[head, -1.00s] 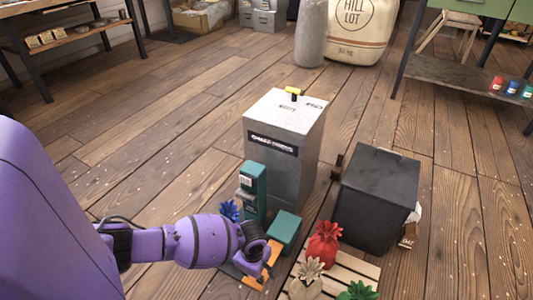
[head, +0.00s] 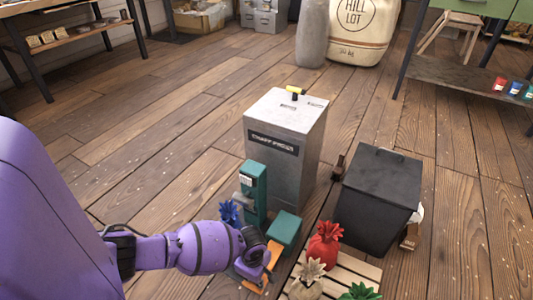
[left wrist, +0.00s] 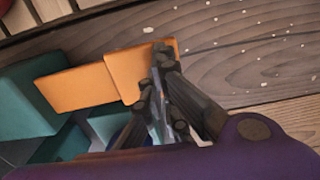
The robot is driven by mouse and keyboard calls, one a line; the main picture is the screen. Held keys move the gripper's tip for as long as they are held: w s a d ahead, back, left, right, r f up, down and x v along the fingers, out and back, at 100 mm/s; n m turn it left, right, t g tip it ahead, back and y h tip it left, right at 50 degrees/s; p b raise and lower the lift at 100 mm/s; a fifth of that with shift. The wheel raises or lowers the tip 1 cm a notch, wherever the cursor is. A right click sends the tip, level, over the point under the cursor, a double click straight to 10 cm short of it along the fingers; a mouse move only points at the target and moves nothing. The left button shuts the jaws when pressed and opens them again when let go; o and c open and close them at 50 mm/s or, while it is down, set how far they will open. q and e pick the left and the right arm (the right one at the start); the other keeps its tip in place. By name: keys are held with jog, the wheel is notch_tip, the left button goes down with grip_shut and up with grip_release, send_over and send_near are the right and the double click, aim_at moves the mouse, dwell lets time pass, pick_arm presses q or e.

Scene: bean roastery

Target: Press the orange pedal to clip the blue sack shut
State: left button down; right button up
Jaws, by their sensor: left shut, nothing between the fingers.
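The orange pedal (head: 273,257) sits low beside the teal clipping machine (head: 253,190), partly hidden by my left gripper (head: 262,268). It also shows in the left wrist view (left wrist: 140,70) as a flat plate with a second orange piece beside it. My left gripper is shut and empty, and its fingertips (left wrist: 163,58) overlap the pedal's end in the left wrist view. I cannot tell whether they touch or press it. The blue sack (head: 229,212) stands at the machine's left side, its lower part hidden behind my arm. My right gripper is not in view.
A teal block (head: 286,229) is right of the machine, with a grey cabinet (head: 288,150) behind. A black bin (head: 380,200) stands right. A slatted pallet (head: 345,270) holds red, beige and green sacks. The floor at left is open.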

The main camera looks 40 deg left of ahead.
pick_arm(q)
jog(key=shift+f+b, duration=0.3)
jog(key=shift+f, duration=0.55)
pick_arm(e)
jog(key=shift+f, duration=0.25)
pick_arm(q)
jog(key=shift+s+f, duration=0.1)
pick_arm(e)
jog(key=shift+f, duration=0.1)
pick_arm(q)
jog(key=shift+f, duration=0.2)
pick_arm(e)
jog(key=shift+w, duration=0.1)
pick_arm(q)
notch_tip(320, 180, up, 4)
jog(key=p, duration=0.4)
jog(key=shift+f, duration=0.1)
notch_tip(320, 180, up, 5)
jog(key=p, duration=0.4)
jog(key=shift+f+p, duration=0.1)
jog(key=shift+p, duration=0.2)
jog(key=shift+r+p, duration=0.35)
jog(key=shift+r, duration=0.05)
jog(key=shift+f, duration=0.15)
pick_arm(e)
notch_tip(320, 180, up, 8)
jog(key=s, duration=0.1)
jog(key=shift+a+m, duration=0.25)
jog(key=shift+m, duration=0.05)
